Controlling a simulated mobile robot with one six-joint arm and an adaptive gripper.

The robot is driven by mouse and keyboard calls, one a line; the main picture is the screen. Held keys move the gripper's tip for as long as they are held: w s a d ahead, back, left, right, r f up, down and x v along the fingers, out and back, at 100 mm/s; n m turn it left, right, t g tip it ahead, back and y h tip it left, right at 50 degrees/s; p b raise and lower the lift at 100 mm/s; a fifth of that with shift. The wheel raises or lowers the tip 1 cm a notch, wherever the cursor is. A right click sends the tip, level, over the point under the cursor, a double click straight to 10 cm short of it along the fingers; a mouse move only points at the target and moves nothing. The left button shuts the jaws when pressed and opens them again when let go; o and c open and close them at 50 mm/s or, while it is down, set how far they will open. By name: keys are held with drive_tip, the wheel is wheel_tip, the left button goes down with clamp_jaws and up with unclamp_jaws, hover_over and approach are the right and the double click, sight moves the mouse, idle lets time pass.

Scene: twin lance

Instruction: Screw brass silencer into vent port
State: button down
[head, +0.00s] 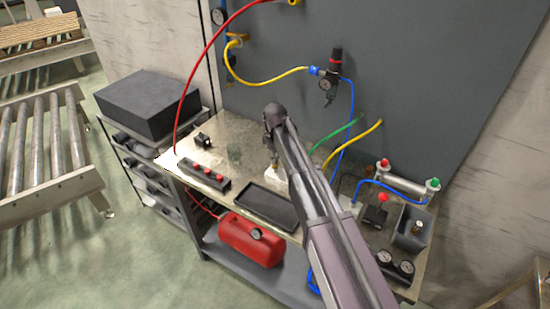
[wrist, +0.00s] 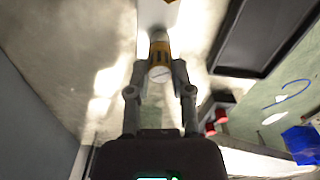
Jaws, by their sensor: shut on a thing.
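My gripper (wrist: 160,78) is shut on the brass silencer (wrist: 160,52), a short yellow cylinder with a pale round end, held between the two fingertips. In the wrist view the silencer's far end points at a pale block (wrist: 156,14), with a yellow fitting at its top edge. In the head view the silencer (head: 274,162) is a small brass spot below my wrist, just above the pale block (head: 271,180) on the bench. My arm hides much of the gripper there. I cannot tell whether silencer and block touch, nor make out the vent port.
A black tray (head: 266,206) lies close in front of the block. A strip with red buttons (head: 203,175) is to the left. A grey bin (head: 411,230), gauges (head: 394,264) and a silver cylinder (head: 407,180) stand right. Yellow, green and blue hoses hang behind.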

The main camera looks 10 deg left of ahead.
drive_tip(key=m, duration=0.6)
drive_tip(key=shift+m, duration=0.4)
drive_tip(key=m, duration=0.6)
drive_tip(key=shift+m, duration=0.3)
drive_tip(key=c, duration=0.7)
unclamp_jaws()
drive_tip(key=shift+o, duration=0.2)
